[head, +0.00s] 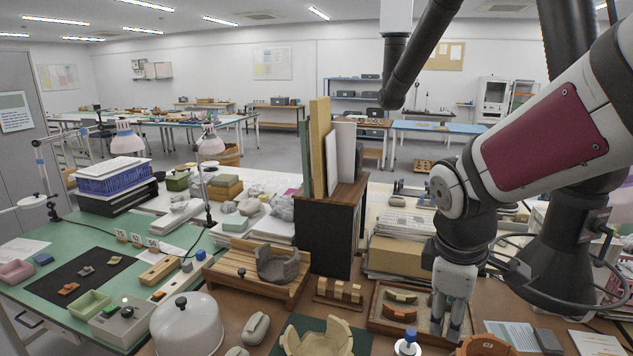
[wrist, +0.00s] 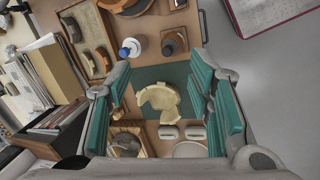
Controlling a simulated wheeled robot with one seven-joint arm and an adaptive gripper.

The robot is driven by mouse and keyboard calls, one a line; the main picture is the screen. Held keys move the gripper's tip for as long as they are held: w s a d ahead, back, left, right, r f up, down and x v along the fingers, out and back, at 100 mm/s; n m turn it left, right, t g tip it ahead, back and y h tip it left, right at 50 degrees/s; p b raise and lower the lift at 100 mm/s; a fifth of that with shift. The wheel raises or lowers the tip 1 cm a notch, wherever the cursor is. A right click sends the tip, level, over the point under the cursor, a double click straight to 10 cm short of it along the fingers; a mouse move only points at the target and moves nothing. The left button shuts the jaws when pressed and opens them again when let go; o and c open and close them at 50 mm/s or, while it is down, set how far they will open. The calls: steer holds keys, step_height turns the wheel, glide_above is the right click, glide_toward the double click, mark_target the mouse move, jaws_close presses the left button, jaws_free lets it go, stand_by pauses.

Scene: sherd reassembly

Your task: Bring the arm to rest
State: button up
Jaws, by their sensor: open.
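My gripper (head: 449,322) hangs at the end of my bent arm, fingers pointing down, at the right of the brown table in the head view. In the wrist view my gripper (wrist: 163,85) shows its teal-padded fingers wide apart with nothing held between them. A cream vessel with a gap in its rim (head: 318,340) stands on a green mat, left of my gripper. It also shows in the wrist view (wrist: 158,100), below and apart from the fingers. In the head view my gripper overlaps the sherd tray (head: 376,322); I cannot tell its height above it.
A white-and-blue bottle (head: 407,346) and a brown round piece (head: 485,346) stand near the front edge. A dark cabinet with upright boards (head: 330,232), a wooden cradle with a grey piece (head: 245,278) and a white dome (head: 186,325) stand to the left.

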steer(key=s+a+r+m+t+y, duration=0.1)
steer(key=s+r+m, duration=0.3)
steer(key=s, duration=0.3)
steer(key=s+a+r+m+t+y, duration=0.1)
steer(key=s+r+m+t, duration=0.1)
steer(key=s+r+m, duration=0.3)
steer(key=shift+s+m, duration=1)
steer(key=shift+m, duration=0.2)
